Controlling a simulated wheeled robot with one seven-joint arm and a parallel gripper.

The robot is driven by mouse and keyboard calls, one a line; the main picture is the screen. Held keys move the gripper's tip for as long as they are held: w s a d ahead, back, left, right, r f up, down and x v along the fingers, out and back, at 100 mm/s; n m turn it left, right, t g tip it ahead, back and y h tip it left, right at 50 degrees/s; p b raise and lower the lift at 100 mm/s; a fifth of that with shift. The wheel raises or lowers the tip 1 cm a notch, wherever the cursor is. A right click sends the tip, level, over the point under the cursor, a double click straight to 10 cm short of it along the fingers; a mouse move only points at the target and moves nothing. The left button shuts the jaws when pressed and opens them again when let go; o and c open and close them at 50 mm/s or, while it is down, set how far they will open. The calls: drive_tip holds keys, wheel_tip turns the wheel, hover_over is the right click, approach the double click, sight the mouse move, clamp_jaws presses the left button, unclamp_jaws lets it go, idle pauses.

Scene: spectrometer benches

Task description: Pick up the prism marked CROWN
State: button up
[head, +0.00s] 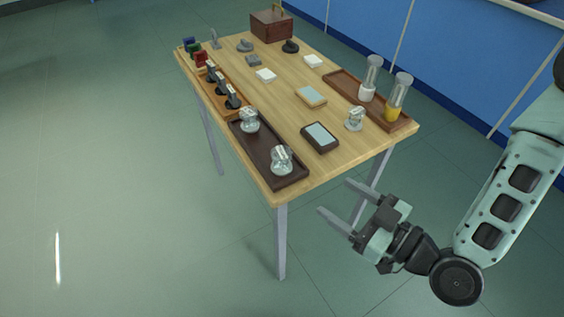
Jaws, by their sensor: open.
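Three clear glass pieces that look like prisms show in the head view. One (281,160) is at the near end of a dark tray (272,175), and another (249,120) is farther back on the same tray. The third (354,118) stands near the table's right side, beside a brown tray. Any marking is too small to read, so I cannot tell which is CROWN. My gripper (334,196) is open and empty. It appears beyond the table's near right corner in the picture, apart from all three pieces.
The wooden table (285,110) also holds a brown tray (345,87) with two tall glass cylinders, a dark-framed plate (320,137), a light-framed plate (311,96), a rack (215,95) of dark pieces and a wooden box (271,24). Floor at left is clear.

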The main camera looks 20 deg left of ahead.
drive_tip(key=t+b, duration=0.1)
drive_tip(key=b, duration=0.7)
approach(289, 159)
drive_tip(key=shift+m, duration=0.4)
drive_tip(key=x, duration=0.6)
drive_tip(key=shift+w+a+r, duration=0.15)
drive_tip(key=shift+w+r, duration=0.05)
drive_tip(key=shift+r, duration=0.1)
drive_tip(key=shift+f+x, duration=0.2)
drive_tip(key=shift+x, duration=2.7)
drive_tip(key=shift+s, duration=0.1)
drive_tip(key=c, duration=1.1)
